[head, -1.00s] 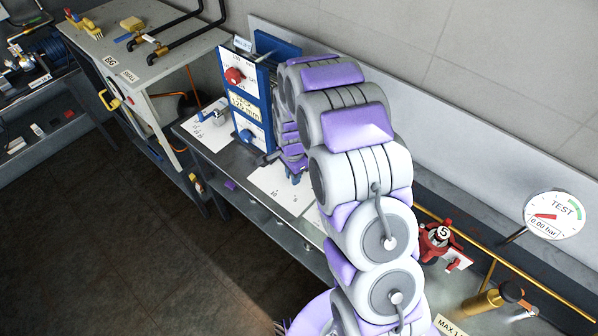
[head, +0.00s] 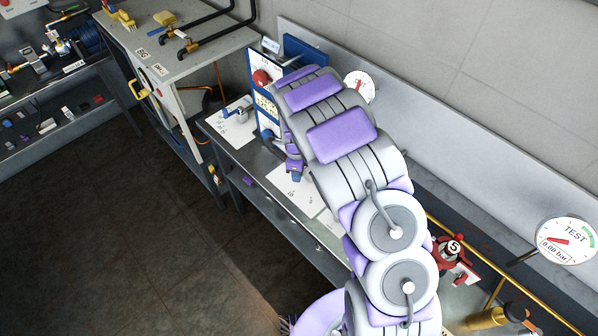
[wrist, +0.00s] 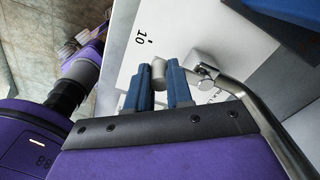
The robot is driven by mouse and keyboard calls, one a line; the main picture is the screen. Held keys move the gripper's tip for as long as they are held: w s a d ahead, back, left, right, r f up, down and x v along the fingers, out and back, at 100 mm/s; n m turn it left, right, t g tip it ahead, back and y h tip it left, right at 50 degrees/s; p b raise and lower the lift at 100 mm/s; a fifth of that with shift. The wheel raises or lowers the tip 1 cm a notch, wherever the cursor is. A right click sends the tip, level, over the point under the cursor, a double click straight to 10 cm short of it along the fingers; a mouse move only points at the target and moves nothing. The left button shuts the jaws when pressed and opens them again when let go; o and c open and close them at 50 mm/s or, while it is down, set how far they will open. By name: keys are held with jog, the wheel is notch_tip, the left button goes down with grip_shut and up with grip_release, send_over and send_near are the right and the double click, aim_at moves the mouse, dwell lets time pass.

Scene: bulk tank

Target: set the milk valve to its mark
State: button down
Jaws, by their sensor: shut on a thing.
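In the wrist view, my gripper (wrist: 160,84) has its two blue fingers closed around a short grey cylindrical handle (wrist: 158,70). I take this to be the grip of the milk valve. A bright metal block with a round end (wrist: 205,65) sits just right of the fingers. The right finger hides how it joins the handle. A white card (wrist: 128,62) marked "10" with a dot lies behind the left finger. In the head view, my gripper (head: 295,172) is low over white cards (head: 291,192) on the bench, and my arm hides much of the valve.
A bent steel pipe (wrist: 262,112) runs close beside my gripper. In the head view, a blue-edged panel (head: 265,120) with a red knob stands just behind it. A TEST gauge (head: 566,240) and a red valve marked 5 (head: 452,247) are at right. The floor at left is clear.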

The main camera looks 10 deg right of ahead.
jog(key=shift+w, duration=0.15)
dwell(0.3)
jog(key=c, duration=1)
grip_release()
jog(key=shift+a, duration=0.1)
notch_tip(320, 180, up, 17)
jog(key=shift+a+r+p, duration=0.1)
jog(key=shift+r+p, duration=0.05)
jog(key=shift+p, duration=0.4)
